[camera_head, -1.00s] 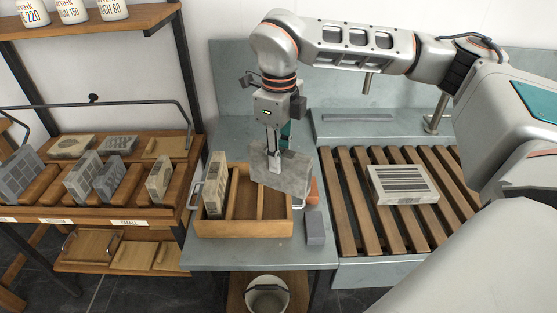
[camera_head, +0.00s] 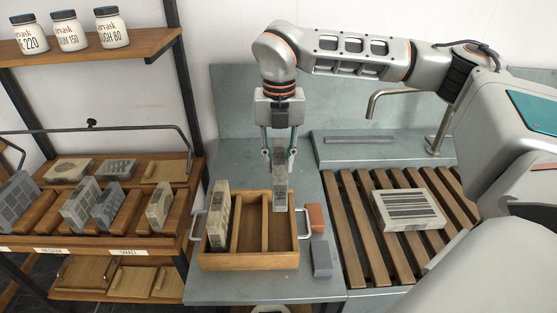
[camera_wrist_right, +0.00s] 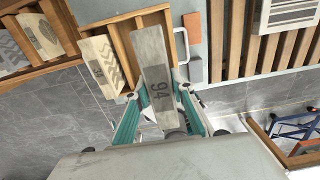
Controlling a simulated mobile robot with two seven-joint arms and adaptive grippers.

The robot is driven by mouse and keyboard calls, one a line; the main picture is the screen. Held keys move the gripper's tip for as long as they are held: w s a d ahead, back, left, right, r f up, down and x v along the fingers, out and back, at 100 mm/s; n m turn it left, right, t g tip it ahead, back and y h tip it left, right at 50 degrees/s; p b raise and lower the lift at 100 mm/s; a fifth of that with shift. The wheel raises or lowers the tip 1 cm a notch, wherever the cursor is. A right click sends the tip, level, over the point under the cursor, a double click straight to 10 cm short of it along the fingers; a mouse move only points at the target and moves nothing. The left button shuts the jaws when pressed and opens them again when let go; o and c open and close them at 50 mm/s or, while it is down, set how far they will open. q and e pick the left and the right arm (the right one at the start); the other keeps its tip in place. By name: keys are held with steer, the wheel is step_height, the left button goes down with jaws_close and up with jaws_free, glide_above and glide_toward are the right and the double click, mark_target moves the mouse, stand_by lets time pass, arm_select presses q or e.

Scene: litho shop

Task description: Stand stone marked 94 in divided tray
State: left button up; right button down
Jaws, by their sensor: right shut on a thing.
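My right gripper (camera_head: 279,154) is shut on a grey stone slab (camera_head: 280,188), which hangs upright with its narrow edge toward the head camera. In the right wrist view the same stone (camera_wrist_right: 153,68) shows the number 94 on its edge, between the gripper's fingers (camera_wrist_right: 158,112). The wooden divided tray (camera_head: 250,262) stands below on the grey bench. The held stone is over the tray's right compartment, its lower end near the far rim; I cannot tell whether it touches. A patterned stone (camera_head: 218,222) stands in the left compartment. The middle compartment is empty. My left gripper is not in view.
A reddish block (camera_head: 316,218) and a grey block (camera_head: 321,258) lie just right of the tray. A striped stone (camera_head: 408,210) lies on the slatted rack (camera_head: 350,225). A shelf (camera_head: 100,228) with several stones stands at left. A tap (camera_head: 385,98) rises behind.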

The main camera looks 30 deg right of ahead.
steer(key=shift+f, duration=1.2)
steer(key=shift+f+b, duration=0.3)
steer(key=shift+f, duration=0.1)
steer(key=shift+f+b, duration=0.85)
steer(key=shift+f, duration=0.65)
step_height(320, 180, down, 2)
steer(key=shift+f+b, duration=0.1)
steer(key=shift+b, duration=0.65)
step_height(320, 180, down, 2)
steer(key=shift+f+b, duration=0.1)
steer(key=shift+b, duration=0.55)
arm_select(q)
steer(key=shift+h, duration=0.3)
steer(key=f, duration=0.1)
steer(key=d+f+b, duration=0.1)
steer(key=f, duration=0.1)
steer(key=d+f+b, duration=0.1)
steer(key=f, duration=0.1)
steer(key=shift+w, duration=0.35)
arm_select(e)
step_height(320, 180, down, 4)
steer(key=shift+f, duration=0.25)
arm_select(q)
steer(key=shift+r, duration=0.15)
